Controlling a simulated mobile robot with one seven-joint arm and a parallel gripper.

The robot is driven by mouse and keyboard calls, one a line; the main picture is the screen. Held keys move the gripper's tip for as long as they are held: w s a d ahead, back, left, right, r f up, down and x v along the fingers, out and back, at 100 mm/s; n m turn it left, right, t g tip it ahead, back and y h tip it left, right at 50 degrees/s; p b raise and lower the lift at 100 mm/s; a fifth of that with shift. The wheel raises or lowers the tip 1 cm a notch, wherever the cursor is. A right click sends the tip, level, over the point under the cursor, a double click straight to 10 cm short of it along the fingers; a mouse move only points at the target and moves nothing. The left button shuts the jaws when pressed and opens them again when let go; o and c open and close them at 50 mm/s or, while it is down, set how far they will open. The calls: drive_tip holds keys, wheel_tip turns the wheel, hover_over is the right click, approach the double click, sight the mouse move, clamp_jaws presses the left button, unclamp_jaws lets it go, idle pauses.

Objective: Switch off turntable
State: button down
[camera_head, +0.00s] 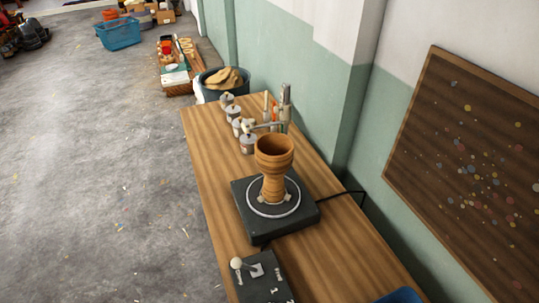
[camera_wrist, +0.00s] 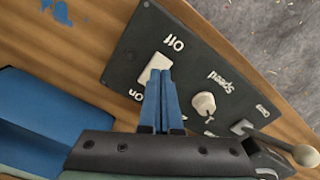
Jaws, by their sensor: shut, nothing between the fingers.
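The turntable (camera_head: 243,218) is a dark square base with a round plate on the wooden table. A wooden goblet-shaped drum body (camera_head: 273,165) stands upright on the plate. The dark control box (camera_head: 246,288) lies at the near end of the table and also shows in the wrist view (camera_wrist: 125,62). It has a white rocker switch (camera_wrist: 153,66) between "Off" and "On" labels. My gripper (camera_wrist: 162,74), with blue fingers, is shut and empty. Its tips overlap the switch's lower right part in the wrist view; I cannot tell whether they touch. The switch's tilt is unclear.
A "Speed" knob (camera_wrist: 203,104) and a round-tipped lever (camera_wrist: 305,155) stick up right of the fingers in the wrist view. Several small cans (camera_head: 233,114) and upright tools (camera_head: 286,100) stand behind the drum. A cable (camera_head: 345,193) runs off the turntable's right side.

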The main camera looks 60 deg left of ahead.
wheel_tip(320, 180, up, 4)
drive_tip(key=p, duration=0.4)
drive_tip(key=shift+r, duration=0.2)
idle(0.4)
